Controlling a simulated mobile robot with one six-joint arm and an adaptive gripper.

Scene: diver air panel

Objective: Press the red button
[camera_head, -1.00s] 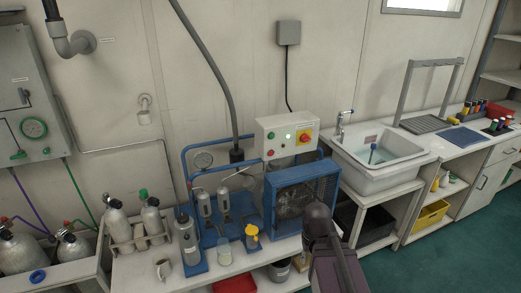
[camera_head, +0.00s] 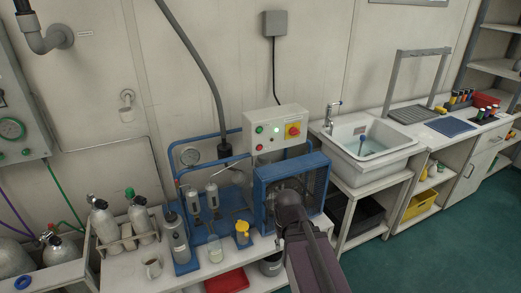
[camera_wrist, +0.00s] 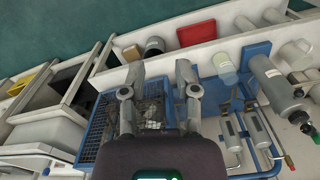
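A white control box (camera_head: 276,132) stands on the blue-framed compressor. It bears a small red button (camera_head: 259,147) at lower left, a green button (camera_head: 259,129) above it, a lit green lamp (camera_head: 276,129) and a larger red button on a yellow plate (camera_head: 293,131) at right. My gripper is in front of and below the box in the head view, and its fingers are not clear there. In the wrist view my gripper (camera_wrist: 160,70) has its two fingers apart with nothing between them, over the compressor cage (camera_wrist: 100,128). The box's buttons cannot be made out in the wrist view.
The compressor's blue frame (camera_head: 262,205) lies below the box. A sink (camera_head: 372,150) is at right. The wall above the box carries a cable and a grey junction box (camera_head: 274,24).

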